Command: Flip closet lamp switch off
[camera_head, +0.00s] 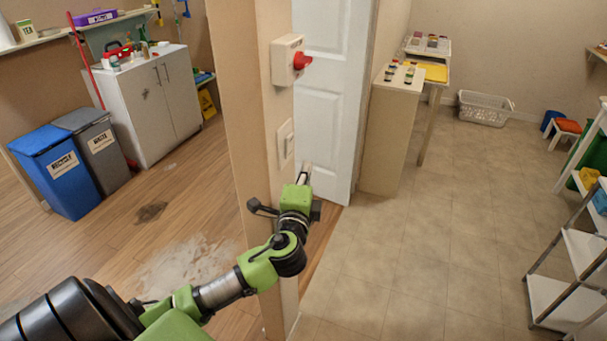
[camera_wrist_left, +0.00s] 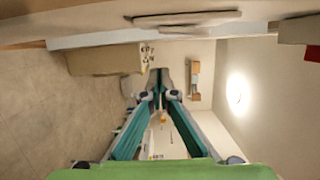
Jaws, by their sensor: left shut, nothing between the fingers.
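A white rocker switch plate (camera_head: 286,142) is on the narrow wall, below a white box (camera_head: 284,60) with a red knob (camera_head: 302,61). The plate shows edge-on near the top of the left wrist view (camera_wrist_left: 185,18); the red knob (camera_wrist_left: 312,53) is at its right edge. I cannot tell the rocker's position. My left gripper (camera_head: 305,170) is shut and empty, beside and a little below the plate in the head view. In the left wrist view the fingers (camera_wrist_left: 165,75) meet at the tips, apart from the plate. My right gripper is not in view.
A white door (camera_head: 330,90) stands behind the gripper. A beige cabinet (camera_head: 391,130) and a basket (camera_head: 485,108) are beyond. A metal shelf (camera_head: 570,265) is at the right. Tiled floor between is clear. Blue and grey bins (camera_head: 58,170) stand left. A lit lamp (camera_wrist_left: 238,92) glows in the wrist view.

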